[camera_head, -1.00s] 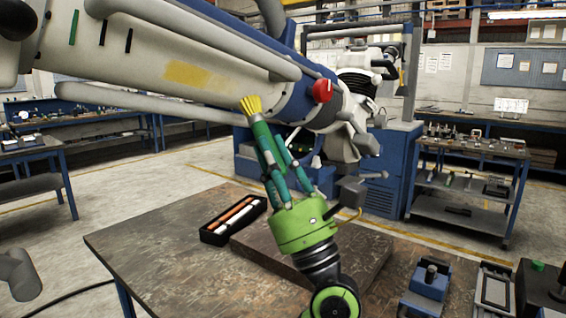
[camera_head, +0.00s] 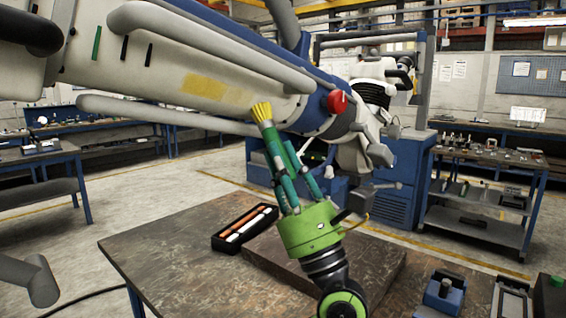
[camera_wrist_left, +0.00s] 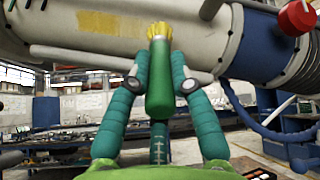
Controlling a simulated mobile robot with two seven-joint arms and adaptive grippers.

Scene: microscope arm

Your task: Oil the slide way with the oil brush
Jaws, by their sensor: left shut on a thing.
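My left gripper (camera_head: 285,165), with a green body and teal fingers, is shut on the oil brush (camera_head: 270,135) and holds it nearly upright above the table. The brush has a green handle and yellow bristles; it also shows in the left wrist view (camera_wrist_left: 160,75). The large pale microscope arm (camera_head: 150,75) crosses behind the brush. A yellow patch (camera_head: 215,92) on its side, perhaps the slide way, lies up and left of the bristles, also in the left wrist view (camera_wrist_left: 97,23). I cannot tell how far the bristles are from the surface. My right gripper is not in view.
A red knob (camera_head: 338,102) sits on the microscope arm, right of the brush. On the worn table (camera_head: 170,270) are a black tray (camera_head: 221,243) with pens, a dark slab (camera_head: 375,268) and a blue block (camera_head: 443,293). A tool cart (camera_head: 480,225) stands behind right.

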